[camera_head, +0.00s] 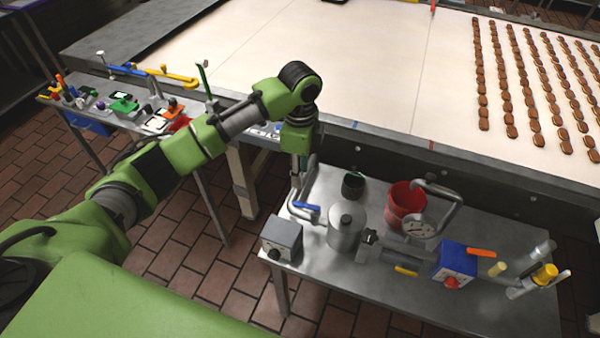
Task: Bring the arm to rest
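My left arm is green with dark joints. It comes in from the lower left, reaches over the gap between the two small tables and bends down at the wrist. My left gripper (300,168) points down at the back left corner of the metal table (335,270), near a bent pipe with a blue handle (307,207). Its fingers are small and blend with the pipe, so I cannot tell whether they are open or shut, or touching it. My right gripper is not in view.
The metal table holds a steel canister (345,228), a red bucket (405,202), a grey box (282,238) and a blue box (455,262). A side table at left holds several small tools. A wide pale conveyor (360,70) carries rows of brown biscuits (512,131) at right.

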